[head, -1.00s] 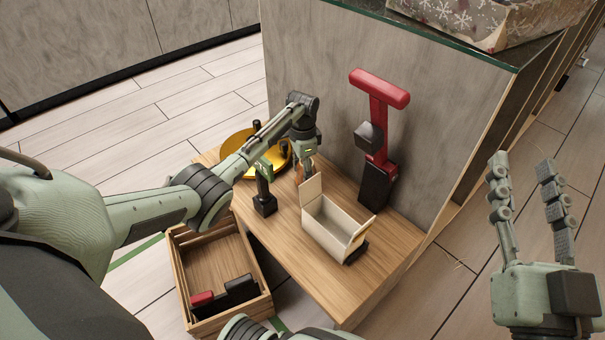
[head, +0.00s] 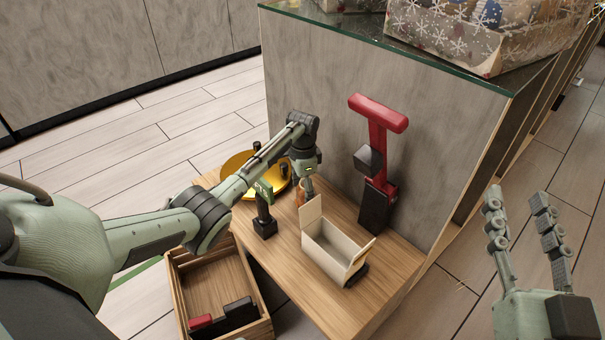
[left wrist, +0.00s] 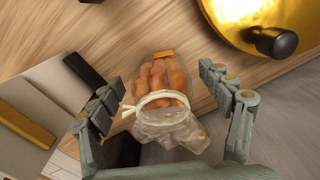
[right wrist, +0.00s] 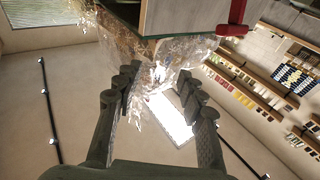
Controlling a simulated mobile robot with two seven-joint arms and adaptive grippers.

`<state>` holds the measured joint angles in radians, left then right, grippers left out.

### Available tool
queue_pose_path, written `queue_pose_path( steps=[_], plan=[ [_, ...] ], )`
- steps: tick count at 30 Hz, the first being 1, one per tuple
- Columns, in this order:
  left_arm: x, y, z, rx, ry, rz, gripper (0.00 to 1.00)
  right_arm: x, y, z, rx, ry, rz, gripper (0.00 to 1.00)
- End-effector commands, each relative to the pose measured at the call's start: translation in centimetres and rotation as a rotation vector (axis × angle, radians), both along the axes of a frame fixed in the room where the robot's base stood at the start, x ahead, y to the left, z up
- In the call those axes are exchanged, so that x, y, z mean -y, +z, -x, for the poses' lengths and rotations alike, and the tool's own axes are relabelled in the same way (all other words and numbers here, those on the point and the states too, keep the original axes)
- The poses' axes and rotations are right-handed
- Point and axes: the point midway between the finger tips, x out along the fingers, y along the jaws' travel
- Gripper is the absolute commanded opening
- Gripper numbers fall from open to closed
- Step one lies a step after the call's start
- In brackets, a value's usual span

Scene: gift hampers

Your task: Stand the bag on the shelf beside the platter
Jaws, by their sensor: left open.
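The bag (left wrist: 165,85) is clear, filled with orange pieces and tied with a pale band. In the left wrist view it sits over the wooden shelf between the fingers of my left gripper (left wrist: 163,88), with gaps on both sides. The left gripper is open. In the head view only a little orange of the bag (head: 301,192) shows beside the left gripper (head: 308,184). The gold platter (head: 236,168) lies on the low wooden shelf (head: 290,262), left of the bag; part of it (left wrist: 232,20) shows in the left wrist view. My right gripper (head: 517,200) is open and empty, away to the right.
An open cream box (head: 328,250) stands in front of the bag. A black-and-green tool (head: 264,222) stands left of it, a red-and-black tool (head: 378,150) right. A wooden crate (head: 183,310) is on the floor. A wrapped hamper (head: 450,40) sits on the counter (head: 400,80).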

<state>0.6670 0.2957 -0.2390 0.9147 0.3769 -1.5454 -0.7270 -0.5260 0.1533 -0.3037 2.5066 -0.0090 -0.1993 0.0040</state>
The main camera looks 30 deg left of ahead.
Motion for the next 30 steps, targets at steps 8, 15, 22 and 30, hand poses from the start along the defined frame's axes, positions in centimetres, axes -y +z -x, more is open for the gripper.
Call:
queue_pose_path(
  steps=[8, 15, 22, 30],
  plan=[
    [-0.1, 4.8, -0.1, 0.004, 0.001, 0.000, 0.79, 2.5, -5.7, -0.9, -0.267, -0.052, 0.133, 0.40],
    [0.0, 8.7, 0.0, 0.002, 0.001, 0.001, 0.79, 5.1, -10.3, -0.2, -0.479, -0.099, 0.227, 0.40],
    [0.0, 10.7, 0.0, 0.001, 0.001, 0.001, 0.79, 6.6, -12.5, 0.6, -0.584, -0.123, 0.268, 0.40],
    [0.0, 11.0, 0.0, 0.000, 0.001, 0.000, 0.79, 6.8, -12.9, 0.7, -0.600, -0.127, 0.274, 0.40]
  ],
)
